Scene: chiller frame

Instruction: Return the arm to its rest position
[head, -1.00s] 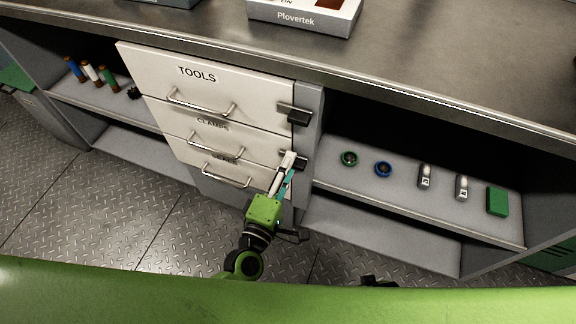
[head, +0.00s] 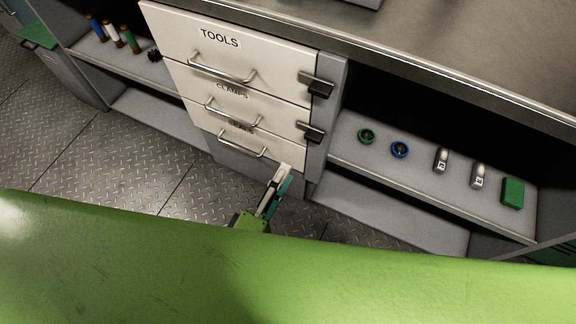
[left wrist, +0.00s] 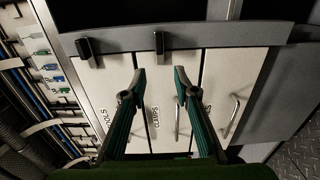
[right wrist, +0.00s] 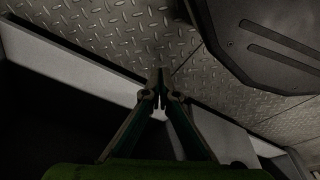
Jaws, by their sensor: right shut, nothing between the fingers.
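My left gripper (head: 275,187) shows in the head view in front of the drawer unit's lower right part, below the lower black latch (head: 311,132). In the left wrist view my left gripper (left wrist: 159,82) has its fingers well apart with nothing between them, facing the drawer fronts. My right gripper (right wrist: 160,84) shows only in its wrist view; its fingertips meet and hold nothing. It is over a pale shelf edge and the floor. A large green part of my own body covers the bottom of the head view and hides most of the left arm.
The TOOLS drawer (head: 222,42) and the drawers under it look closed. An upper latch (head: 317,83) sits beside them. The plate floor (head: 130,165) looks clear.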

